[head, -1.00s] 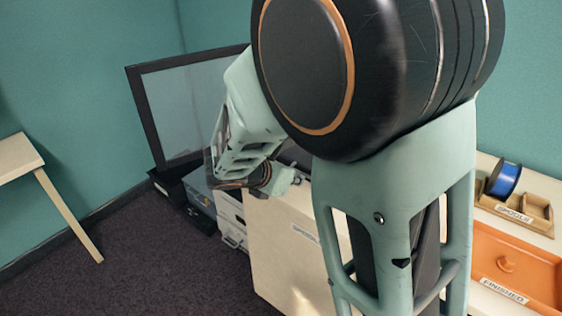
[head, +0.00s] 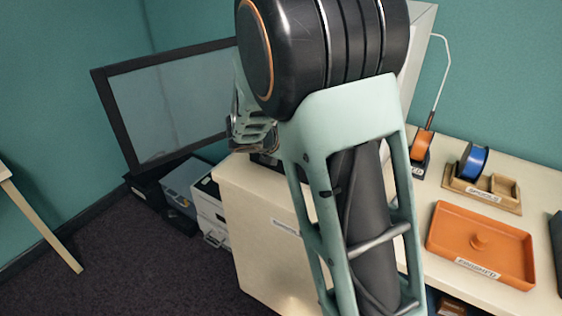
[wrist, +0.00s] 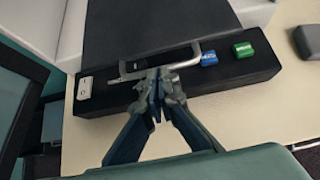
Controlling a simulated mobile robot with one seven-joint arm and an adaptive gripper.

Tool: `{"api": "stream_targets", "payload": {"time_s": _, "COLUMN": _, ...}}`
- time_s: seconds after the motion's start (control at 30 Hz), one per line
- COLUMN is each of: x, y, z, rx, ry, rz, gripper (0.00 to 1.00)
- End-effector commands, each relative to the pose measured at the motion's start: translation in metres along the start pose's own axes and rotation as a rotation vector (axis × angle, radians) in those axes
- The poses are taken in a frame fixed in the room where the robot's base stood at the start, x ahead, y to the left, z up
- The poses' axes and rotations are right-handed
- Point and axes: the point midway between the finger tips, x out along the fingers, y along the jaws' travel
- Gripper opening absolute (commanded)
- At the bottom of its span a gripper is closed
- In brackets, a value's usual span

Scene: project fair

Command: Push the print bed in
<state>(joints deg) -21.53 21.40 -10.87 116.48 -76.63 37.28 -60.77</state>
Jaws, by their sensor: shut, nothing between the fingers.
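The printer's dark print bed (wrist: 150,28) lies between white side walls at the top of the wrist view. A silver U-shaped handle (wrist: 128,70) runs along its front edge, above the black printer base (wrist: 232,78). My gripper (wrist: 160,88) is shut and empty, its tips at the handle; I cannot tell whether they touch it. In the head view, my arm hides the gripper's tips, the bed and most of the printer; a bit of its white housing (head: 421,30) shows behind the arm.
A blue block (wrist: 209,58) and a green block (wrist: 244,50) sit on the base's right part. An orange tray (head: 512,252) marked FINISHED and a wooden spool holder (head: 507,204) stand right on the table. A large dark-framed screen (head: 165,110) stands left.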

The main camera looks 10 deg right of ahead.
Motion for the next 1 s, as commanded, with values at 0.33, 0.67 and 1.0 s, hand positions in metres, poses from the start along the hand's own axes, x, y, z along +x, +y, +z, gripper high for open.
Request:
{"api": "stream_targets", "payload": {"time_s": 0.33, "x": 0.058, "y": -0.002, "z": 0.05, "rx": -0.001, "ry": 0.0, "rz": -0.002, "gripper": 0.0}}
{"api": "stream_targets", "payload": {"time_s": 0.67, "x": 0.073, "y": -0.001, "z": 0.06, "rx": -0.002, "ry": 0.001, "rz": 0.0, "gripper": 0.0}}
{"api": "stream_targets", "payload": {"time_s": 1.0, "x": 0.073, "y": -0.001, "z": 0.06, "rx": -0.001, "ry": 0.0, "rz": 0.0, "gripper": 0.0}}
